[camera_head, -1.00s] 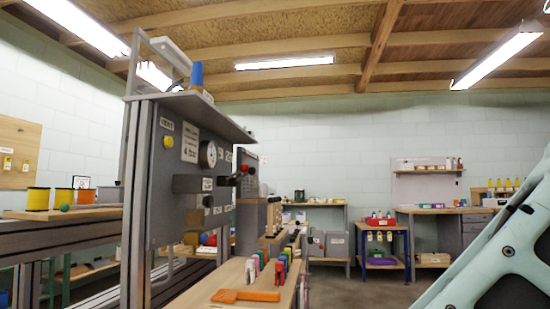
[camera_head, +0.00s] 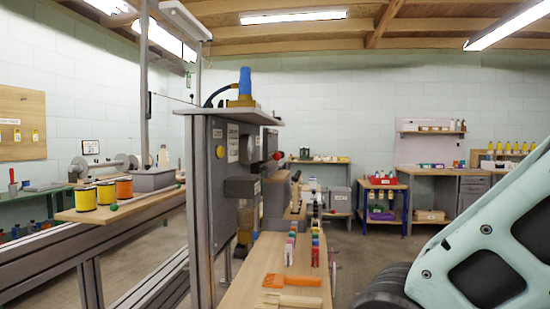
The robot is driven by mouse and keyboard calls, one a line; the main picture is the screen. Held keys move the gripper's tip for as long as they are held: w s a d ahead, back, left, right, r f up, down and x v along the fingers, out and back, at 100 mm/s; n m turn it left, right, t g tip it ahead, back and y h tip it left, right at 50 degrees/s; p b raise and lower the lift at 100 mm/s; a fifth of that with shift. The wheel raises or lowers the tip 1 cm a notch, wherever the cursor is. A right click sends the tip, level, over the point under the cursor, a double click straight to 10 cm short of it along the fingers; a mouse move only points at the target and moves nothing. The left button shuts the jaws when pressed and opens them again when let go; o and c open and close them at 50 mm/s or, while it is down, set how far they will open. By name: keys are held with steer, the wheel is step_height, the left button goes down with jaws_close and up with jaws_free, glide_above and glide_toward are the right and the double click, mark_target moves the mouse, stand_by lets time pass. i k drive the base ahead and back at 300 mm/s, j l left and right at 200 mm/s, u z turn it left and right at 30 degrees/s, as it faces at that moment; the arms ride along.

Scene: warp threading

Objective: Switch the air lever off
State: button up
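The grey control panel (camera_head: 218,170) stands left of centre and is seen steeply from the side. A small red knob (camera_head: 277,155) sticks out from its face near the right edge; it may be the end of the air lever, but the lever's arm and its setting cannot be made out. A dark valve box (camera_head: 240,187) sits lower on the same face. A blue-topped fitting (camera_head: 245,82) stands on the panel's top shelf. My pale green arm fills the lower right, apart from the panel. My gripper's fingers are not in view.
A wooden bench (camera_head: 250,270) runs below the panel, with an orange tool (camera_head: 290,280) and rows of coloured clips (camera_head: 315,245). Yellow and orange spools (camera_head: 105,192) sit on a board at left. Open floor lies between the bench and the back-wall tables.

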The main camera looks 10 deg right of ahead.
mark_target(277, 156)
steer(key=k, duration=0.15)
steer(key=i+l+u, duration=0.45)
steer(key=i+l, duration=0.9)
